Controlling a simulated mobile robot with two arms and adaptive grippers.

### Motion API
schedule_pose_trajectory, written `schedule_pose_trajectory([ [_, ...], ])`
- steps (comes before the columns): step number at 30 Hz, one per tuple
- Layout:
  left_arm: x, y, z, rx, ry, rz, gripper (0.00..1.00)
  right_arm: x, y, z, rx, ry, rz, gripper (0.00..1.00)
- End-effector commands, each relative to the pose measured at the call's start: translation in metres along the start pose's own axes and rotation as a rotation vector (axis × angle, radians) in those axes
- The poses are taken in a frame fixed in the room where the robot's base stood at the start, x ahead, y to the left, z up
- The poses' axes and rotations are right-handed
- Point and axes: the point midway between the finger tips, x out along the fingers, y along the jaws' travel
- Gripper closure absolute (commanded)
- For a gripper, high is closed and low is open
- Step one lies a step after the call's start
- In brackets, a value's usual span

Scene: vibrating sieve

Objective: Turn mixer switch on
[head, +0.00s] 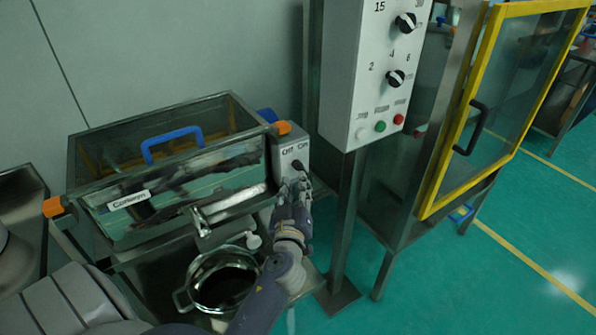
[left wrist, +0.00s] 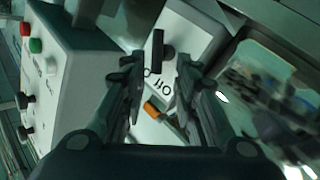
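The mixer switch is a black knob (head: 297,165) on a small grey-white box (head: 289,148) marked Off and On, at the right end of the sieve. In the left wrist view the knob (left wrist: 167,53) shows on the box face (left wrist: 197,33), with part of the Off label readable. My left gripper (head: 294,186) is right in front of the box. In the left wrist view its two fingers (left wrist: 157,72) are apart, with the knob just beyond and between their tips. I cannot tell whether they touch it. My right gripper is not in view.
The glass-sided sieve tank (head: 165,200) with a blue handle (head: 172,140) is left of the box. A metal pot (head: 222,262) stands below. A control panel (head: 362,75) with knobs and buttons hangs to the right, beside a yellow-framed door (head: 455,130). Green floor is free at right.

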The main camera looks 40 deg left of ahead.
Motion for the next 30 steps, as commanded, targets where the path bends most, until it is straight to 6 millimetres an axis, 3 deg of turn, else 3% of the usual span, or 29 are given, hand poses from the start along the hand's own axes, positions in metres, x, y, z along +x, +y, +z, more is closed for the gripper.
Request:
schedule_pose_trajectory([
  [3, 0.022, 0.001, -0.003, 0.003, 0.001, 0.001, 0.72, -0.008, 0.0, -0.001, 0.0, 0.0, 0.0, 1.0],
  [9, 0.045, 0.001, 0.0, 0.002, -0.001, 0.001, 0.72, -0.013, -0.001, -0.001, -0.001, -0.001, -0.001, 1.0],
  [21, 0.052, 0.0, 0.001, 0.0, -0.001, 0.0, 0.72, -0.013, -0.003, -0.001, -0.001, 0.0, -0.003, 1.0],
  [25, 0.052, 0.0, 0.001, 0.0, -0.002, 0.0, 1.0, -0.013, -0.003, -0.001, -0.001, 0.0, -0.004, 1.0],
  [30, 0.052, 0.0, 0.001, 0.001, -0.002, 0.0, 1.0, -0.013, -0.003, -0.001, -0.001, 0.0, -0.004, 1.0],
])
